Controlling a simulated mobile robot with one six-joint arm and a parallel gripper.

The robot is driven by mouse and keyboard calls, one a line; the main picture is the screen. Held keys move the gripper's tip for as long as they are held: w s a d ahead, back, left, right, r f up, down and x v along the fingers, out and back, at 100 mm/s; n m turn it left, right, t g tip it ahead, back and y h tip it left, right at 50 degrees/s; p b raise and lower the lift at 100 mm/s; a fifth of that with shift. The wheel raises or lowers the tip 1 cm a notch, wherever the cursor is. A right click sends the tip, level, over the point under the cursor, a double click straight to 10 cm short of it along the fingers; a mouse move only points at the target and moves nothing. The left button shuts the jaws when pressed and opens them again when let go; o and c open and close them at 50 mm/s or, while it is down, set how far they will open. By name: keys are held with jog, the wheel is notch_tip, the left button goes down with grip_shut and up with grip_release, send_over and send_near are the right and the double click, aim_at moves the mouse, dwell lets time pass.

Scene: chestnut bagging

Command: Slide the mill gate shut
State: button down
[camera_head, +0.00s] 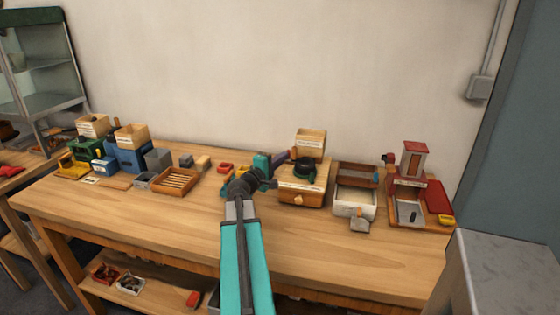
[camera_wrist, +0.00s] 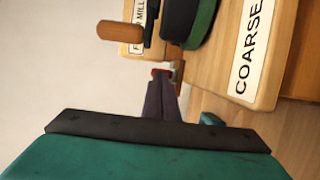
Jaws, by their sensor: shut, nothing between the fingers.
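The mill is a wooden box (camera_head: 301,197) with a dark green round part (camera_head: 304,172) on top and an open wooden hopper box (camera_head: 309,144) behind. In the wrist view the mill's box (camera_wrist: 228,65) bears a "COARSE" label, and an orange-brown handle (camera_wrist: 120,35) sticks out near a partly hidden "MILL" label. My gripper (camera_head: 285,156) reaches in from the mill's left. Its dark purple fingers (camera_wrist: 163,80) are shut and empty. Their tips are at a small red and grey-brown piece (camera_wrist: 177,73) beside the box. I cannot tell whether this is the gate, or whether they touch it.
Right of the mill are a white bin (camera_head: 354,203) with a scoop (camera_head: 360,226) and a red-roofed stand (camera_head: 413,160). On the left are a slatted wooden tray (camera_head: 176,182) and blue and green machines (camera_head: 127,155). The bench's front (camera_head: 330,250) is clear on the right.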

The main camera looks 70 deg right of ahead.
jog(key=shift+d+r, duration=0.1)
jog(key=shift+s, duration=0.1)
jog(key=shift+w, duration=0.2)
jog(key=w+a+b, duration=0.4)
jog(key=a+b, duration=0.1)
jog(key=a, duration=0.5)
jog(key=shift+w+a+f, duration=0.2)
jog(key=shift+w+f, duration=0.05)
jog(key=shift+w, duration=0.1)
jog(key=a+b, duration=0.1)
jog(key=b, duration=0.2)
jog(key=shift+w+a, duration=0.1)
jog(key=shift+a, duration=0.15)
jog(key=shift+a+r+b, duration=0.15)
jog(key=shift+r+b, duration=0.05)
jog(key=shift+b, duration=0.15)
